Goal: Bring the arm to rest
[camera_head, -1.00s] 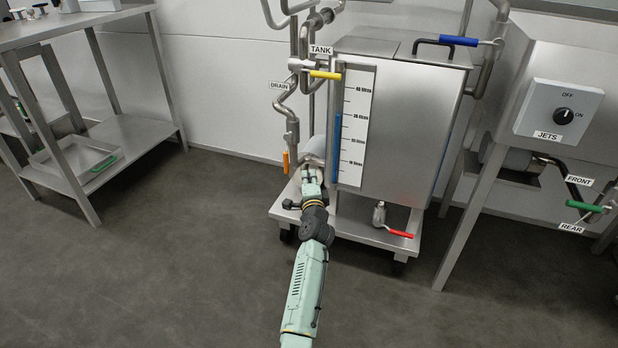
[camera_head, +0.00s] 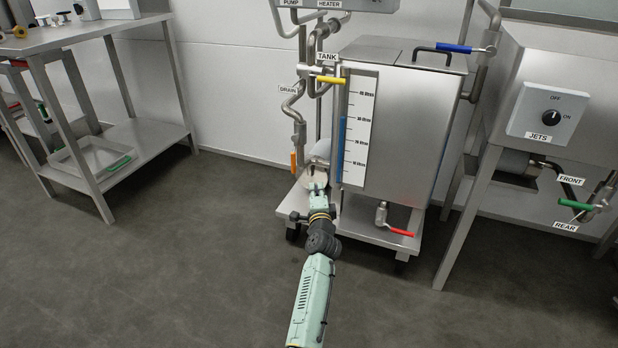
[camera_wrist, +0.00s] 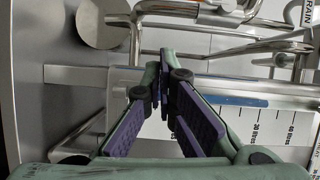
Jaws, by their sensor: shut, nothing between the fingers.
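My arm (camera_head: 313,290) reaches forward and up from the bottom of the head view. My gripper (camera_head: 318,190) is at its far end, in front of the lower left side of the tank cart. In the wrist view my gripper (camera_wrist: 163,75) shows green links and purple pads, with the fingertips together and nothing held. In that view the tank's litre scale (camera_wrist: 240,112) and metal pipes lie beyond the fingers. I cannot tell from the head view how far the fingertips are from the cart's pipework.
The steel tank (camera_head: 405,135) stands on a wheeled cart, with a red-handled valve (camera_head: 398,231) low in front. An orange drain handle (camera_head: 293,161) hangs left of it. A jets switch box (camera_head: 546,115) is at right. A steel table (camera_head: 90,40) stands at left. The floor between is clear.

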